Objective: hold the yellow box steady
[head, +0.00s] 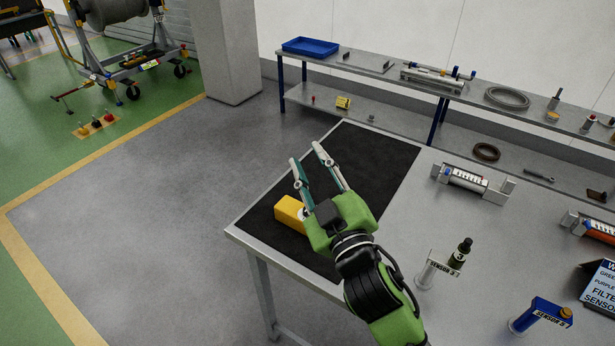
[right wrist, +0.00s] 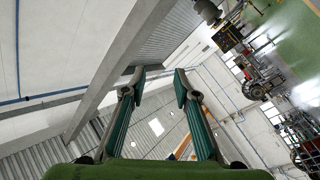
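The yellow box (head: 290,212) lies on the black mat (head: 387,160) near the left edge of the workbench in the head view. My right gripper (head: 308,156) is above the mat, beside and partly in front of the box, with its fingers pointing up and away. Its fingers are apart with nothing between them. In the right wrist view the same gripper (right wrist: 157,75) shows two spread fingers against the walls and ceiling. The box does not show in that view. Part of the box is hidden behind the gripper body. My left gripper is not in view.
On the bench stand a dark bottle (head: 461,253) by a sensor stand, a blue sensor unit (head: 542,314), a filter sign (head: 601,290) and a cylinder fixture (head: 470,182). A long shelf (head: 390,118) with a blue tray (head: 311,47) stands behind. Floor left of the bench is clear.

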